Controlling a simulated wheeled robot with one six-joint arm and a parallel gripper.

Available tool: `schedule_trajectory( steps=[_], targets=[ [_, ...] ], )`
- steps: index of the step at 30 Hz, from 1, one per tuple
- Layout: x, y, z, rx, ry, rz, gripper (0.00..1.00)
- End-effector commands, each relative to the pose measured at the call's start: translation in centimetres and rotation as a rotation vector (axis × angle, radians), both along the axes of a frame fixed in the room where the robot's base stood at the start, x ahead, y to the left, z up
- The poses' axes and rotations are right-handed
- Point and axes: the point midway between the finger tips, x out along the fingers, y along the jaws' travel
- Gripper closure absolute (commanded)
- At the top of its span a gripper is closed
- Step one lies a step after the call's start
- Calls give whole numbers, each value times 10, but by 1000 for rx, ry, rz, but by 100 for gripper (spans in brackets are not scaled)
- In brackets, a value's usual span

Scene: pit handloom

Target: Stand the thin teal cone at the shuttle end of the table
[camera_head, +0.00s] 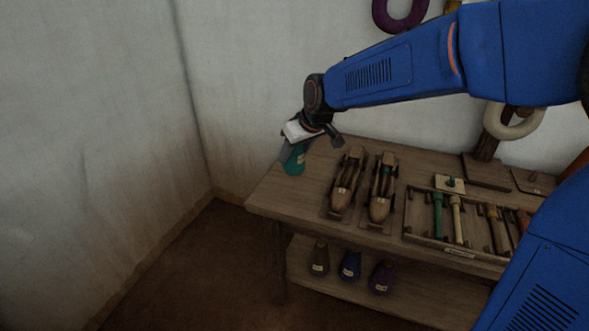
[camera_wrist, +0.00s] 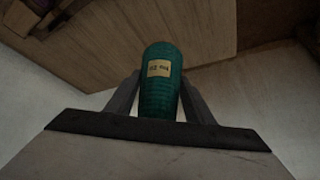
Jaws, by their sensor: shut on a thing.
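The teal cone (camera_head: 295,160) is at the left end of the wooden table (camera_head: 268,196), beside the two shuttles. My gripper (camera_head: 300,143) is above it and shut on it. In the wrist view the teal cone (camera_wrist: 161,85) stands between the two fingers of my gripper (camera_wrist: 158,100), with a small tan label facing the camera. Two wooden shuttles, one (camera_head: 346,184) nearer the cone and one (camera_head: 381,190) farther right, lie in holders on the table. Whether the cone's base touches the tabletop I cannot tell.
A tray (camera_head: 418,229) with green, cream and brown bobbins is on the table to the right. Several cones, one of them blue (camera_head: 350,266), stand on the shelf below. Walls (camera_head: 240,90) close in behind and left. Tabletop in front of the cone is bare.

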Motion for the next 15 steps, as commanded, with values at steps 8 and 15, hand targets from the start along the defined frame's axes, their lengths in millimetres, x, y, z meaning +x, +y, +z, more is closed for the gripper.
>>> schedule_trajectory(
  steps=[8,15],
  targets=[
    [0,0,-22,0,0,0,75],
    [0,0,-50,-1,1,0,75]
  ],
)
